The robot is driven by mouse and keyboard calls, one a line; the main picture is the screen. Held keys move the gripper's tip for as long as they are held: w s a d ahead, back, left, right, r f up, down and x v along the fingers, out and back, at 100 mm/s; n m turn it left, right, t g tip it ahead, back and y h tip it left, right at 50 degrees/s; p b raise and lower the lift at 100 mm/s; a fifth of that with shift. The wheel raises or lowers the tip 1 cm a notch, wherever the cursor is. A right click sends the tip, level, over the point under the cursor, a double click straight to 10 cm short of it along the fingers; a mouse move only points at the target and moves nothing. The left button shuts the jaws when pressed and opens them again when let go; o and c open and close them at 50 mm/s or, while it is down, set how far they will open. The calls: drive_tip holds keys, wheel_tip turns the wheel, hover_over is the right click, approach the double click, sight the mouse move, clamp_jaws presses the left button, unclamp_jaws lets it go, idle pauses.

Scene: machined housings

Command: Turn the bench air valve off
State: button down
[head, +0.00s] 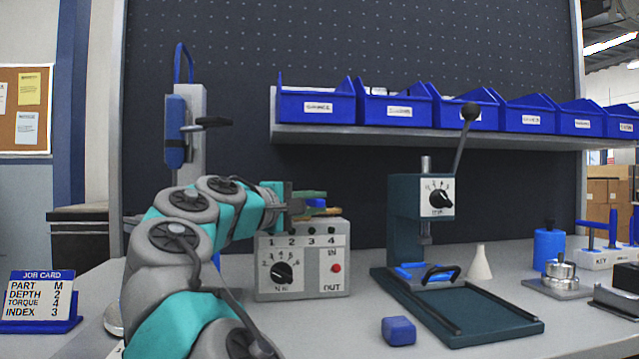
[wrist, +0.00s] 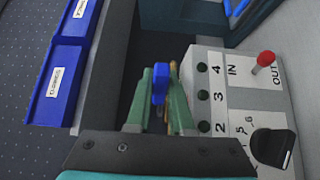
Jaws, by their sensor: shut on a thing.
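What looks like the bench air valve is a dark lever handle (head: 212,122) on a grey post (head: 196,150) at the back left in the head view. A blue cylinder (head: 174,130) and a blue hose loop (head: 184,62) are on the same post. The lever sticks out to the right, roughly level. My gripper (head: 312,203) is right of the post and lower, just above and behind the test box. In the wrist view its green fingers (wrist: 160,95) are shut on a small blue part (wrist: 160,82). The rest of that part is hidden. The valve is not in the wrist view.
A shelf of blue bins (head: 315,105) hangs behind. A press (head: 425,210) stands to the right, with a blue block (head: 398,331) in front.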

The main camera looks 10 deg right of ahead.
drive_tip(key=shift+a+m+g+h+p, duration=0.15)
drive_tip(key=shift+m+g+h+p, duration=0.25)
drive_tip(key=shift+g+p, duration=0.15)
drive_tip(key=c, duration=0.8)
unclamp_jaws()
